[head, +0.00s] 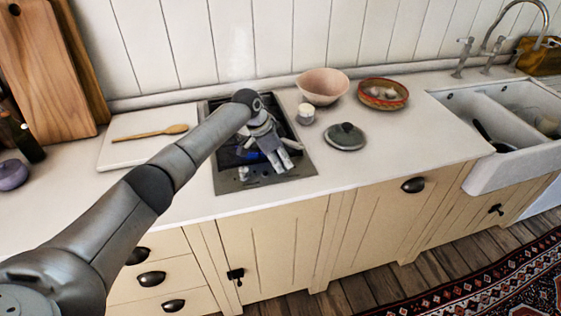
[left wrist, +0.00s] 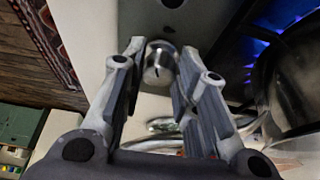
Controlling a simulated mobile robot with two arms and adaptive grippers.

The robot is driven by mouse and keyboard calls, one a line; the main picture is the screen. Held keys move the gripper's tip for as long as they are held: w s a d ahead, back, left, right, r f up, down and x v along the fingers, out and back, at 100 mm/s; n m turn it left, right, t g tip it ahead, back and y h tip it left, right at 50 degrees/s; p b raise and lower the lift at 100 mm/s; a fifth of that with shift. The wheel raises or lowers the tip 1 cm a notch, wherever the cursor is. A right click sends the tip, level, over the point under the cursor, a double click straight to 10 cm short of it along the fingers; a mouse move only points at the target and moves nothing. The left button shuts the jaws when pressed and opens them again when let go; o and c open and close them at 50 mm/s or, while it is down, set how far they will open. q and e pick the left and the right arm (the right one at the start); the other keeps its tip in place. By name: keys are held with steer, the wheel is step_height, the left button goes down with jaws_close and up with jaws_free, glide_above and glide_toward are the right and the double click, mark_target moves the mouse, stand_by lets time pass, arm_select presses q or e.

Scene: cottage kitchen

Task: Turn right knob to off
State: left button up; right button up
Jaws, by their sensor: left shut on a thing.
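The hob (head: 226,176) is set in the counter, with a blue flame (head: 251,156) showing beside my left gripper (head: 284,163). The left knob (head: 243,173) stands uncovered at the hob's front edge. The right knob is hidden behind my gripper in the head view. In the left wrist view, the round silver right knob (left wrist: 159,68), with a dark mark on it, sits between the fingertips of my left gripper (left wrist: 160,62), which is shut on it. Blue flame (left wrist: 258,47) also glows at the upper right there. My right gripper is not in view.
A metal pot (left wrist: 295,80) is close to the fingers at the right of the wrist view. A wooden spoon (head: 150,132) lies left.

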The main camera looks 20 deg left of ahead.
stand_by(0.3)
arm_select(q)
steer(key=o, duration=1)
